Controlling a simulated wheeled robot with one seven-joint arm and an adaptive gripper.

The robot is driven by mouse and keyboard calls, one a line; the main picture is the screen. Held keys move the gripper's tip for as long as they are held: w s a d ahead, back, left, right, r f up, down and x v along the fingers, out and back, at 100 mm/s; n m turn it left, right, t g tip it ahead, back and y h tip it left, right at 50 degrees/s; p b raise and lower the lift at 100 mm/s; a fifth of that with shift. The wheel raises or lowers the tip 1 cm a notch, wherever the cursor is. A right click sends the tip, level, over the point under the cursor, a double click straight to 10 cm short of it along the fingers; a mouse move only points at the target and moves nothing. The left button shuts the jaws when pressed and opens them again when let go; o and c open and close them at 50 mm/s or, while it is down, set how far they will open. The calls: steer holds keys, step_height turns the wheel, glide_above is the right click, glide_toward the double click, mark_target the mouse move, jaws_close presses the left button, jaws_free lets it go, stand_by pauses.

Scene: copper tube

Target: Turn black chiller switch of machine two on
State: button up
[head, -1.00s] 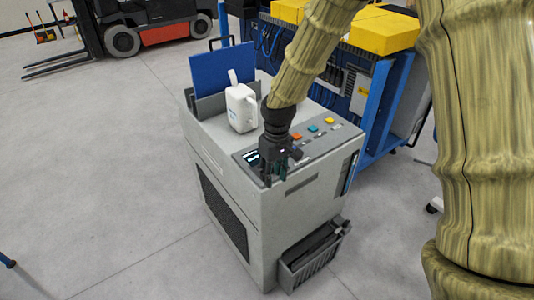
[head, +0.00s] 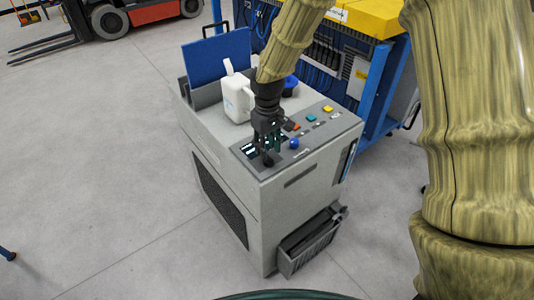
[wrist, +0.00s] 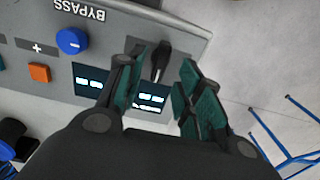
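The grey machine (head: 215,165) has a sloping control panel (head: 318,136) on its top. A black switch (head: 267,160) sits near the panel's front left corner. In the wrist view the black switch (wrist: 160,58) is a dark lever-like knob between and slightly beyond the fingertips. My gripper (head: 267,146) points down over this part of the panel. In the wrist view my gripper (wrist: 160,85) is open, with teal pads on either side of the switch. I cannot tell whether either pad touches it. Lit displays (wrist: 150,102) show between and beside the fingers.
A blue knob (wrist: 72,40) marked BYPASS and an orange button (wrist: 39,73) are beside the switch. A white jug (head: 236,98) and a blue panel (head: 218,56) stand on the machine. A blue rack (head: 375,90) is behind.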

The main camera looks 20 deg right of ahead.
steer(key=shift+f+p, duration=0.45)
steer(key=shift+f, duration=1.75)
steer(key=shift+c, duration=0.4)
jaws_close()
